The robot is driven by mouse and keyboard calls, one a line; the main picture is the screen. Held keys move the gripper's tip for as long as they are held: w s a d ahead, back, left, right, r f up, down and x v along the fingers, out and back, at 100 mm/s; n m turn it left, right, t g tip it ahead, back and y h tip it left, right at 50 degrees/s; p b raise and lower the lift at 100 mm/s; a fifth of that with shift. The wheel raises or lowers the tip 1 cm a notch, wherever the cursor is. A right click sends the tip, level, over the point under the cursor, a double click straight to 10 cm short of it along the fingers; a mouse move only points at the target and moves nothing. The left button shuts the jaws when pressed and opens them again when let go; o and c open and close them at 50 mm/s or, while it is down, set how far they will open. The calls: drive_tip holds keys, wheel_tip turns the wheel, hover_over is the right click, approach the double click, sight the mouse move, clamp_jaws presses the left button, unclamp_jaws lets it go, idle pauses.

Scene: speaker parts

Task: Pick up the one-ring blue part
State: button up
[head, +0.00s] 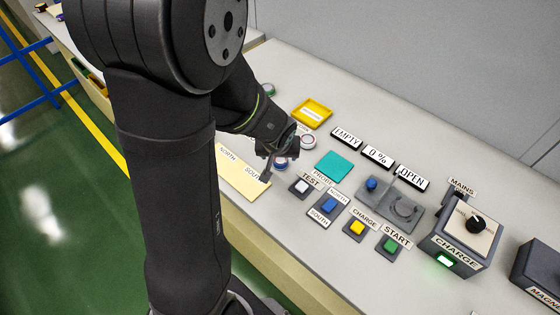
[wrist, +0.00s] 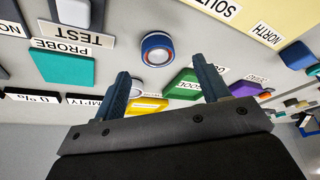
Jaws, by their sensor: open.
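A round blue part (wrist: 157,48) with a pale face and a reddish ring stands on the bench, beyond my fingertips in the wrist view. In the head view the blue part (head: 280,163) shows just below my gripper, partly covered by it. My gripper (wrist: 160,70) is open, with its two fingers apart and nothing between them. In the head view my gripper (head: 268,168) hangs low over the bench beside the cream pad. A second round part (wrist: 136,87) with red and white shows partly behind the left finger; its ring count is unclear.
A teal probe pad (head: 334,165) and several push buttons lie right of the blue part. A cream NORTH/SOUTH pad (head: 238,172) lies left. A yellow tray (head: 312,113) lies behind, and a green tray (wrist: 183,88) shows between the fingers. Another round part (head: 308,142) stands close by.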

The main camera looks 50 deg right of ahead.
sight(280, 160)
drive_tip(key=shift+x, duration=2.55)
drive_tip(key=shift+s+d, duration=0.1)
drive_tip(key=c, duration=1.2)
drive_tip(key=shift+c, duration=0.2)
drive_tip(key=shift+r, duration=0.1)
